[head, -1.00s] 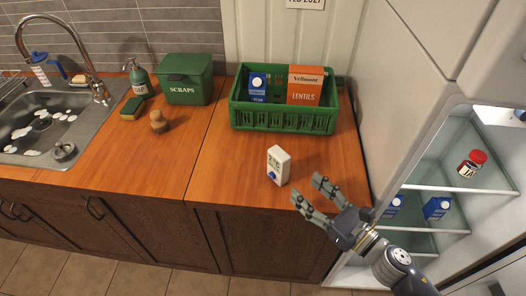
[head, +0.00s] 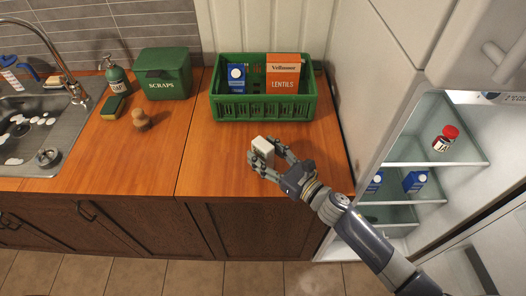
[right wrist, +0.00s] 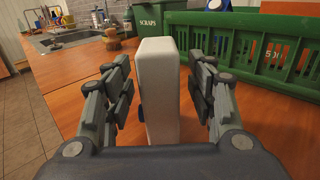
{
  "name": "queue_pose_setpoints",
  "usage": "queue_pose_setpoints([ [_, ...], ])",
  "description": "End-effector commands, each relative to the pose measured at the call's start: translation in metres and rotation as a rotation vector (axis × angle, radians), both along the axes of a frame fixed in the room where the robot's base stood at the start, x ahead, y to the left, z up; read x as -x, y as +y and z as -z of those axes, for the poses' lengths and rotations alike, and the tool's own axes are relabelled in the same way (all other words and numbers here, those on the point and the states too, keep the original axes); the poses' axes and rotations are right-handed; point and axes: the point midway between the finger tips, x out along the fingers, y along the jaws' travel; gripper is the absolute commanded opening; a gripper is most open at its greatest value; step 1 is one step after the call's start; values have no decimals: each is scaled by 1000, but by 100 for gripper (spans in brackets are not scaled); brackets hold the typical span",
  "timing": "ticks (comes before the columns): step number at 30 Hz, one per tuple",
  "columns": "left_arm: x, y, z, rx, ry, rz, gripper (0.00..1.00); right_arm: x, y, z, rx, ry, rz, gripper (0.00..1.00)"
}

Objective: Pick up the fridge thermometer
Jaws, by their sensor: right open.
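The fridge thermometer (head: 262,150), a small white upright box, stands on the wooden counter in front of the green crate. In the right wrist view the thermometer (right wrist: 159,90) shows its narrow white side, with a bit of blue at its left edge. My right gripper (head: 267,160) is open around it. In the right wrist view one finger of the gripper (right wrist: 160,95) is on each side of the thermometer, with a visible gap on both sides. In the head view the fingers partly hide its front. My left gripper is not in view.
The green crate (head: 263,107) behind holds a lentils box (head: 283,75) and a blue carton (head: 237,78). A scraps bin (head: 163,74), wooden object (head: 141,120) and sink stand left. The open fridge (head: 437,165) is at right. Counter left of the thermometer is clear.

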Motion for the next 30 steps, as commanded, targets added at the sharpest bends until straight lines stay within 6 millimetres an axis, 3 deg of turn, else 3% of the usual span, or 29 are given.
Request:
queue_pose_setpoints([
  [11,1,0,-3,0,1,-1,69,-6,6,1,1,1,0,49],
  [17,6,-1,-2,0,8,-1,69,-6,6,0,1,1,0,4],
  [30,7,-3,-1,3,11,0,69,-6,6,-3,1,-2,-1,3],
])
